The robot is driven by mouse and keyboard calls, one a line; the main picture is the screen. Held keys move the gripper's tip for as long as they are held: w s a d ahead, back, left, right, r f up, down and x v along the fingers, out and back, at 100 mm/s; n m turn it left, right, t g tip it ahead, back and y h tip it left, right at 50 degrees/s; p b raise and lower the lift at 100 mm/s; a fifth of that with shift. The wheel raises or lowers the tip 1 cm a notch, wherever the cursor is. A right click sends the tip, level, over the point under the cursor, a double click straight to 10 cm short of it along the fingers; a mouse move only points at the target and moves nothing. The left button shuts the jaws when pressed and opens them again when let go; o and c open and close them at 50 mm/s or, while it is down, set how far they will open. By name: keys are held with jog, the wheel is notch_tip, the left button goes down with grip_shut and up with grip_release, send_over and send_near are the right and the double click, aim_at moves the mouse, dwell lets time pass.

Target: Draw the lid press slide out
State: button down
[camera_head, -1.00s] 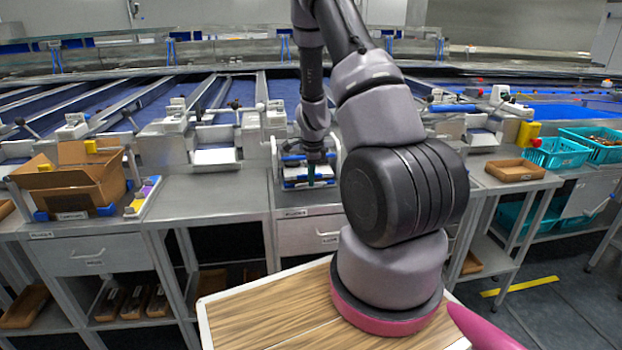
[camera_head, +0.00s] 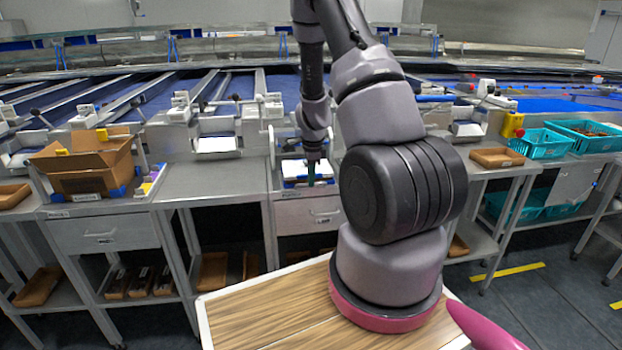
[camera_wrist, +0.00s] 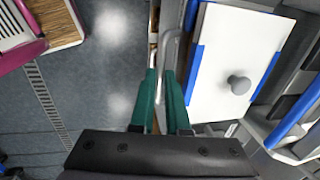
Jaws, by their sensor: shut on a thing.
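The lid press slide (camera_wrist: 222,45) is a white plate with blue edge strips and a grey round knob (camera_wrist: 238,85), to the right of my fingers in the wrist view. In the head view the slide (camera_head: 293,169) shows at the front of the middle bench station. My gripper (camera_wrist: 163,105) has green fingers shut on a thin metal handle (camera_wrist: 170,45) beside the slide's blue edge. In the head view my gripper (camera_head: 311,178) hangs low at the slide's front, with part of the slide hidden behind it.
A grey drawer (camera_head: 308,215) lies below the station. A cardboard box (camera_head: 88,165) stands on the left bench. A brown tray (camera_head: 497,157) and teal crates (camera_head: 543,143) stand at the right. The wood-topped surface (camera_head: 265,312) is in front. Open floor lies at the right.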

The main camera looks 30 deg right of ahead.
jog(key=shift+s+f, duration=0.1)
jog(key=shift+s, duration=0.15)
jog(key=c, duration=1.2)
grip_release()
jog(key=shift+s+a, duration=0.1)
jog(key=r, duration=0.3)
jog(key=s+r, duration=0.1)
jog(key=r, duration=0.6)
jog(key=shift+s+a+r, duration=0.2)
jog(key=shift+s+r, duration=0.15)
jog(key=shift+r, duration=0.1)
